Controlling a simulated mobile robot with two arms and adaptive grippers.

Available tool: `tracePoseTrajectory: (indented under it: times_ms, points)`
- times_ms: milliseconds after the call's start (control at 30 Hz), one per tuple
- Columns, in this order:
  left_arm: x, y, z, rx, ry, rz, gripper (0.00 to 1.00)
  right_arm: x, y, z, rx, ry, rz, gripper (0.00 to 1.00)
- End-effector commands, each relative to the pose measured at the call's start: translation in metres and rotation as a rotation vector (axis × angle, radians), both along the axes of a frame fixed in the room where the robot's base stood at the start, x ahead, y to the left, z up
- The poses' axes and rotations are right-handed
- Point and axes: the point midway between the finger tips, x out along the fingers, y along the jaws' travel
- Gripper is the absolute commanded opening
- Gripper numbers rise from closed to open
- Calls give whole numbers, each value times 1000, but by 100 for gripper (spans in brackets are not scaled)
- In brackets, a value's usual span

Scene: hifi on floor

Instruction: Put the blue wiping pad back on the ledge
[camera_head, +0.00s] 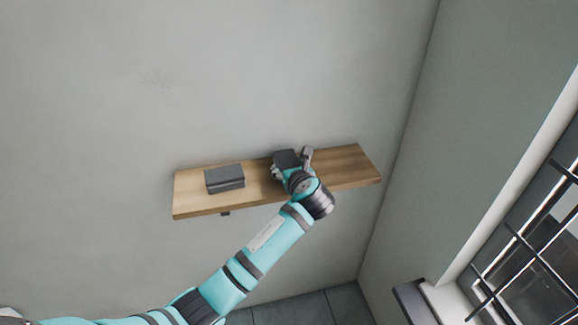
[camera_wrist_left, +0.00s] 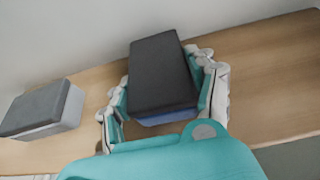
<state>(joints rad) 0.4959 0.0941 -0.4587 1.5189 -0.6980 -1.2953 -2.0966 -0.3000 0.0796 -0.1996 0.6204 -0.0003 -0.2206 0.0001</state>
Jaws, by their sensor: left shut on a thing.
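The blue wiping pad is a block with a dark grey top and a blue lower layer, seen in the left wrist view (camera_wrist_left: 168,118). In the head view only its dark top (camera_head: 287,158) shows, over the middle of the wooden ledge (camera_head: 345,165). My left gripper (camera_head: 293,167) is shut on the pad, with fingers along both its long sides in the left wrist view (camera_wrist_left: 163,80). The pad is at or just above the ledge; I cannot tell whether its underside touches. My right gripper is not in view.
A second pad, dark grey on top with lighter grey sides (camera_head: 225,178), lies on the ledge to the left, apart from the held one. The ledge's right part is bare. The wall (camera_head: 250,80) stands close behind. A barred window (camera_head: 530,250) is at the right.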

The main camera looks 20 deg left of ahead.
Motion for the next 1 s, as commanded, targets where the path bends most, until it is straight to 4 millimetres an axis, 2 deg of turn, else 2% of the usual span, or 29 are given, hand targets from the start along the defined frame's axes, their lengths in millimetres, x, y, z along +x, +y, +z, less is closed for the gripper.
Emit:
tracePoseTrajectory:
  times_ms: [267,300,500,833,1000]
  points:
    - [0,0,0,1,-1,0,25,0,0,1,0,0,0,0]
    - [0,0,-2,1,-1,0,58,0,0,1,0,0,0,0]
    - [0,0,-1,1,-1,0,81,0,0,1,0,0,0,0]
    - [-1,-1,2,0,-4,-1,81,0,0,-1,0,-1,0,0]
    - [-20,-15,12,-2,-5,-2,81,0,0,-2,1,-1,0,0]
